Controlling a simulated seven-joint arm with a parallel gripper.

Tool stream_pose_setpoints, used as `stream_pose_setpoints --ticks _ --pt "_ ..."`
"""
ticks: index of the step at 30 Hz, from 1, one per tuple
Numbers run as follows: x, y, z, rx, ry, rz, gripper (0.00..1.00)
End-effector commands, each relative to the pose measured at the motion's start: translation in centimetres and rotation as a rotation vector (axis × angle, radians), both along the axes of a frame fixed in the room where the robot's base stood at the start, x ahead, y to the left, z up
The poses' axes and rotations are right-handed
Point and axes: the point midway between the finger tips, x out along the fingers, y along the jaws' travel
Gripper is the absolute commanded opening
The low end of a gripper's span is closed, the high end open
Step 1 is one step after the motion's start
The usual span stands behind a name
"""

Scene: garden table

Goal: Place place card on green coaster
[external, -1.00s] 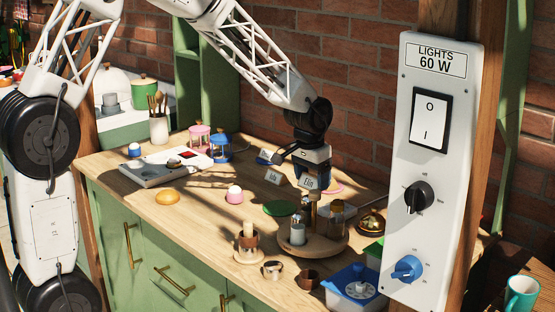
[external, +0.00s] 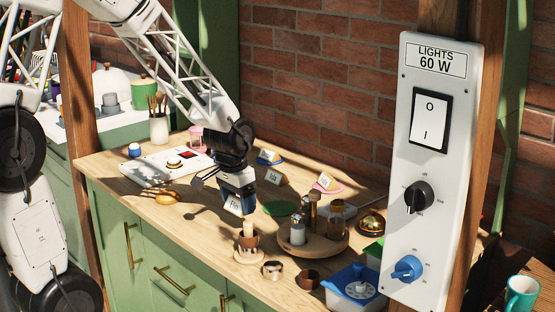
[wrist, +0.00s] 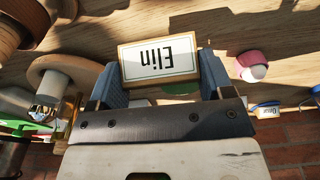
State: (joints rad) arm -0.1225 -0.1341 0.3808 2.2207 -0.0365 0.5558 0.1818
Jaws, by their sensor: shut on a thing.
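My gripper (external: 237,196) is shut on a place card reading "Elin" (wrist: 160,58), with a wooden edge. In the external view the card (external: 235,207) hangs below the fingers, above the table's front-middle part. The green coaster (external: 281,208) lies flat and bare on the table, to the right of my gripper and apart from it. In the wrist view only a small green patch shows between the fingers, perhaps the coaster. Other cards stand on the pink coaster (external: 333,189), on the blue coaster (external: 276,162) and on the bare wood (external: 273,177).
A round wooden tray (external: 322,246) with several jars stands right of the green coaster. A napkin ring (external: 272,269) lies in front. A pink-topped thing (wrist: 250,65) shows in the wrist view.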

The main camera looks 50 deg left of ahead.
Motion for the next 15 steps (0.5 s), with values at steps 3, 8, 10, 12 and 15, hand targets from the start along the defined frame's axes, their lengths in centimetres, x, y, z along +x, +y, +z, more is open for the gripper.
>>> stream_pose_setpoints --ticks 3,8,10,12,15 --pt "-0.03 0.02 0.0 0.0 0.0 0.0 0.51" --pt "-0.01 0.01 0.0 0.0 0.0 0.0 0.51" --pt "0.04 0.02 -0.01 0.0 0.0 0.0 0.51" --pt "0.19 0.03 -0.03 0.0 0.0 0.0 0.51" --pt "0.68 0.09 -0.08 0.0 0.0 0.0 0.51"
